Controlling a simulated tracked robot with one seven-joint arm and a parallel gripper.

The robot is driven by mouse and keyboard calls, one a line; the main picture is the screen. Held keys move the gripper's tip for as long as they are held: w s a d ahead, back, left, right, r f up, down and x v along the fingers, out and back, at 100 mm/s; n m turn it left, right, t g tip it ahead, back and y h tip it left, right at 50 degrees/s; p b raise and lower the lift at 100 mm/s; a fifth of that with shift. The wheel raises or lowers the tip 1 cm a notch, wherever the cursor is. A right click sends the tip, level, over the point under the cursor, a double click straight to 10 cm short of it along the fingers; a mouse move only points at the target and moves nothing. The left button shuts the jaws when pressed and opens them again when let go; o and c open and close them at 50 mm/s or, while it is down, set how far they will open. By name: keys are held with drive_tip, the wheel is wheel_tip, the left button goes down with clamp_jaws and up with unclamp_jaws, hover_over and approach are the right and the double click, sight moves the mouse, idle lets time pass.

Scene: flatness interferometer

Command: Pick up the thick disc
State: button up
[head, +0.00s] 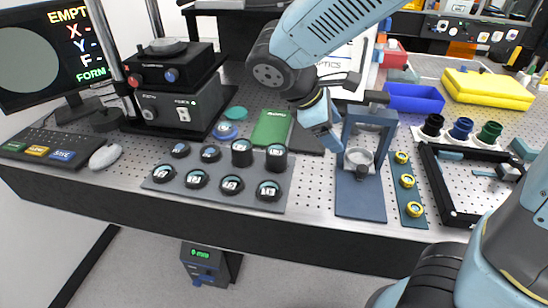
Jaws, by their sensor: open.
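A dark grey tray (222,195) on the bench holds several round black pieces with pale numbered tops, in two rows. In the back row, two pieces stand visibly taller: one left (242,153) and one right (277,158). They look like the thickest discs, but I cannot tell which one is meant. The other pieces, such as the front right one (268,190), look low. My gripper (328,138) is open and empty, pointing down above the bench to the right of the tray, apart from the discs. Its fingers are seen partly edge-on.
A blue stand (360,200) with a clear round part is right of my gripper. A strip with gold rings (408,181) and a black frame (445,205) stand further right. Black instrument boxes (180,105) are back left.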

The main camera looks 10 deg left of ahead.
sight(270, 154)
drive_tip(key=s+a+f+n+t, duration=0.1)
drive_tip(key=a+f+n+t, duration=0.1)
drive_tip(key=a, duration=0.4)
drive_tip(key=s+a+f+n+t, duration=0.2)
drive_tip(key=a+n+t, duration=0.1)
drive_tip(key=a+n, duration=0.2)
drive_tip(key=s+a+f+n+t+h, duration=0.1)
drive_tip(key=s+a+f+n+t, duration=0.1)
drive_tip(key=a+n, duration=0.2)
drive_tip(key=shift+s+a+f+t, duration=0.1)
drive_tip(key=shift+s+a+t, duration=0.05)
drive_tip(key=shift+a, duration=0.7)
drive_tip(key=shift+s+a+f+t, duration=0.1)
drive_tip(key=shift+a+t, duration=0.05)
drive_tip(key=shift+a, duration=0.65)
drive_tip(key=x, duration=0.8)
drive_tip(key=shift+w+d, duration=0.1)
drive_tip(key=shift+x, duration=2.65)
drive_tip(key=shift+w+r, duration=0.1)
drive_tip(key=shift+r, duration=0.05)
drive_tip(key=c, duration=0.9)
drive_tip(key=shift+r, duration=0.1)
drive_tip(key=shift+c, duration=0.2)
